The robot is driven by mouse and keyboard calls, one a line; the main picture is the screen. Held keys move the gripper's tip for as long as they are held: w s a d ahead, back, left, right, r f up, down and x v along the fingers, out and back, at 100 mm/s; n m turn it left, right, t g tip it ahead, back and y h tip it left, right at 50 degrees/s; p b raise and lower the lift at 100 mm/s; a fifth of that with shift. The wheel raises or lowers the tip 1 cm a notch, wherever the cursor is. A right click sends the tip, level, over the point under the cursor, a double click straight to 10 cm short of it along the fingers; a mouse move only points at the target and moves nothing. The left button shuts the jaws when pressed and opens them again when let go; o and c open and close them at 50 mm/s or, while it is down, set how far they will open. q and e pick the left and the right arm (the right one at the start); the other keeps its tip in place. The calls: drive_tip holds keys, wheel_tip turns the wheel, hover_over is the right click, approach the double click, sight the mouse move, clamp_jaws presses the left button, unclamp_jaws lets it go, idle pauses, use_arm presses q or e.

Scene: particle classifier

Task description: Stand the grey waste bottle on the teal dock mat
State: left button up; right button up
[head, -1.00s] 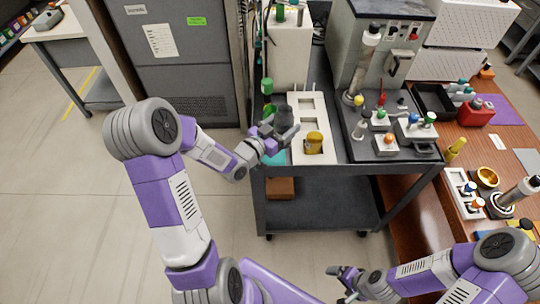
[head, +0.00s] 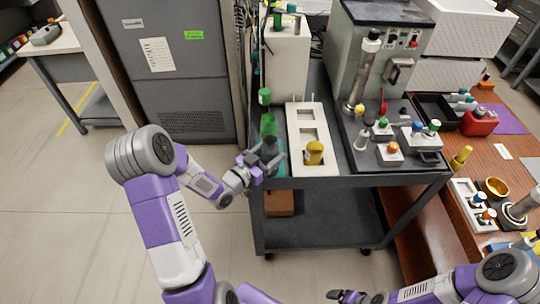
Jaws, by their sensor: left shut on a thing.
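The grey waste bottle (head: 270,145) is a dark grey bottle at the left front of the cart top. My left gripper (head: 267,162) is shut on it; the fingers hide its lower part. The teal dock mat (head: 281,168) shows under and beside the gripper at the cart's front left corner. The bottle is over or at the mat; I cannot tell whether its base touches. My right gripper (head: 345,297) is at the bottom edge of the view, far from the bottle, and its jaws are not clear.
A white rack (head: 295,142) with square openings stands right of the mat, with a yellow bottle (head: 314,153) in its front opening. A green bottle (head: 268,125) stands just behind the grey one. A dark instrument tray (head: 357,157) fills the cart's right side.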

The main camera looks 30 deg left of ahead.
use_arm(q)
drive_tip(key=shift+f, duration=0.15)
drive_tip(key=o, duration=1.1)
drive_tip(key=shift+o, duration=0.2)
drive_tip(key=shift+s+a+r, duration=0.15)
drive_tip(key=shift+s+r, duration=0.05)
drive_tip(key=shift+s, duration=0.2)
drive_tip(key=p+v, duration=0.1)
drive_tip(key=v, duration=1)
